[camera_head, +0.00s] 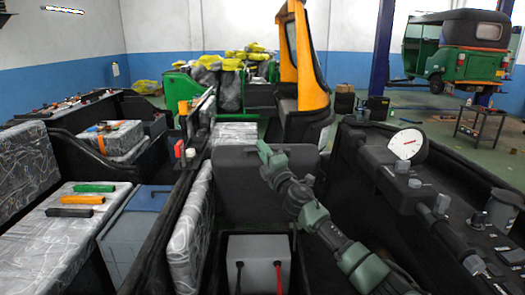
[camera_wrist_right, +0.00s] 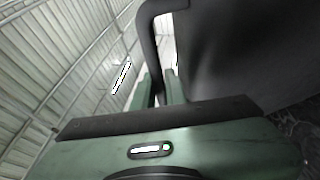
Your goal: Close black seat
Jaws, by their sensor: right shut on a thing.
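The black seat (camera_head: 240,190) stands raised behind an open compartment in the middle of the head view. My right gripper (camera_head: 264,150) is at the seat's upper edge, coming in from the lower right. In the right wrist view, the gripper's fingers (camera_wrist_right: 160,90) are shut around a thin black bent bar (camera_wrist_right: 147,45) at the seat's edge. The dark face of the seat (camera_wrist_right: 240,50) fills the upper right there. My arm covers the right part of the seat in the head view. My left gripper is not in view.
A grey box (camera_head: 258,252) with a red and a black cable sits in the open compartment before the seat. A dark console with a white dial (camera_head: 406,143) stands right. Grey wrapped seats, a blue-lidded bin (camera_head: 135,230) and tools (camera_head: 82,199) lie left.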

